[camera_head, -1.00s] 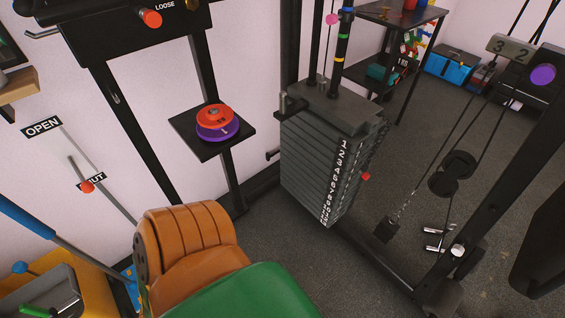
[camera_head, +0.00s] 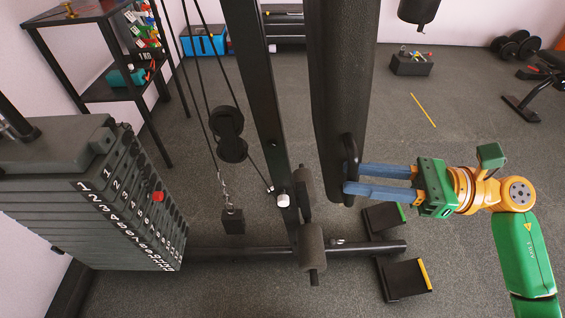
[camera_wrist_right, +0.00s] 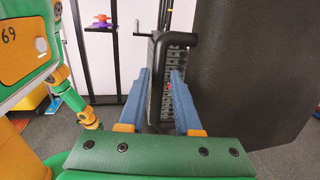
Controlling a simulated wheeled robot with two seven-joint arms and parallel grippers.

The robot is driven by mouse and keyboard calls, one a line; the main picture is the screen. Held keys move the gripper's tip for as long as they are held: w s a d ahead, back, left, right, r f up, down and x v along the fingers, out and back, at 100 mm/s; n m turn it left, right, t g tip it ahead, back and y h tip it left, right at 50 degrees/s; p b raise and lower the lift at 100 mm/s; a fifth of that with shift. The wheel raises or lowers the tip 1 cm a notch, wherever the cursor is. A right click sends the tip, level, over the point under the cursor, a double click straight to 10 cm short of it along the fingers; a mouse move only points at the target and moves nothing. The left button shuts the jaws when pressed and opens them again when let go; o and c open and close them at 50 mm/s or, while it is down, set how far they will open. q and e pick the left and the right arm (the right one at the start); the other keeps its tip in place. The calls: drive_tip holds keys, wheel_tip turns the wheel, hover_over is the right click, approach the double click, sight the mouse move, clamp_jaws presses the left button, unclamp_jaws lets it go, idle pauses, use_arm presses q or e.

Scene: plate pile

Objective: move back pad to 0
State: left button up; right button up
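The back pad (camera_head: 340,80) is a tall black padded slab, upright in the middle of the head view. It fills the right side of the right wrist view (camera_wrist_right: 250,70). A black loop handle (camera_head: 351,160) sticks out from its lower right edge. My right gripper (camera_head: 346,179) has two blue fingers and reaches the handle from the right. In the wrist view the handle (camera_wrist_right: 156,88) stands between the two fingers, which are apart; I cannot tell if either touches it. No scale or 0 mark is readable on the pad. My left gripper is not in view.
The weight stack (camera_head: 110,190) with a red pin stands at the left. A black upright post (camera_head: 262,100) and foam rollers (camera_head: 312,245) are left of the pad. Two black pedals (camera_head: 404,279) lie below my right gripper.

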drive_tip(key=a, duration=0.5)
drive_tip(key=shift+w+p, duration=0.3)
drive_tip(key=shift+p, duration=0.1)
drive_tip(key=shift+d, duration=0.1)
clamp_jaws()
idle(0.8)
